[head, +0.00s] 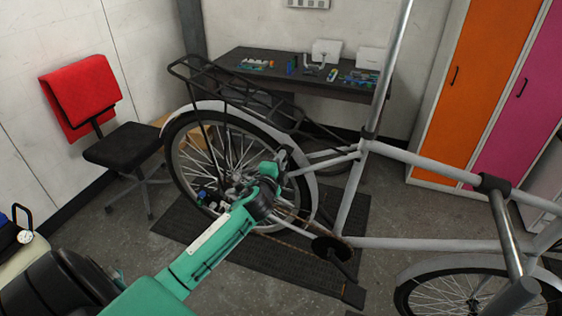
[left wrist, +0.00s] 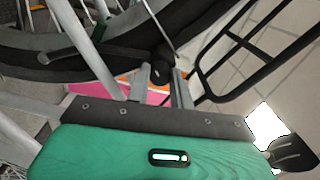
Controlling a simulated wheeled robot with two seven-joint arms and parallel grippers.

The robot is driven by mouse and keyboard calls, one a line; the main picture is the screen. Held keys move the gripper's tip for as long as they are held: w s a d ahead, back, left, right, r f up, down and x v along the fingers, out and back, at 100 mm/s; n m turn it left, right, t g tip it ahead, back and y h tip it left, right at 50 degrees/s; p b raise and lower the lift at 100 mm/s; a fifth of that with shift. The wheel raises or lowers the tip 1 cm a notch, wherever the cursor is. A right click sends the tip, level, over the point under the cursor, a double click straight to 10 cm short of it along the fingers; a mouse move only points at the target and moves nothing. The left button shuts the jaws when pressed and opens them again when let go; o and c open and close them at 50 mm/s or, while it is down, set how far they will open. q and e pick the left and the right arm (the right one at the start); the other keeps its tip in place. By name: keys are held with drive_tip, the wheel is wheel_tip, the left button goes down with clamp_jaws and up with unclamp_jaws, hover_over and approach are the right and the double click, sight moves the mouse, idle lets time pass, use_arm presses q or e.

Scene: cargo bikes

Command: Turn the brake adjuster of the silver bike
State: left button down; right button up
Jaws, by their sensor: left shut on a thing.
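The silver bike (head: 402,154) stands across the right half of the head view, its rear wheel (head: 172,160) at the middle left. My left gripper (head: 284,158) is at the upper right part of that wheel, near the frame tubes. In the left wrist view its two grey fingers (left wrist: 161,90) are close together on a small dark part (left wrist: 162,73) beside the black tyre (left wrist: 100,60). This part appears to be the brake adjuster; its shape is mostly hidden by the fingers. My right gripper is not in view.
A black rear rack (head: 215,80) is above the wheel. A dark workbench (head: 300,85) with small parts stands behind. A black chair (head: 122,145) with a red cloth (head: 80,95) is at left; orange (head: 480,80) and pink lockers at right. A dark mat (head: 210,250) lies under the bike.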

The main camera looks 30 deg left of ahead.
use_arm(q)
drive_tip(key=c, duration=1.2)
unclamp_jaws()
drive_tip(key=shift+c, duration=0.2)
drive_tip(key=b+v, duration=0.4)
drive_tip(key=v, duration=0.9)
drive_tip(key=shift+s, duration=0.4)
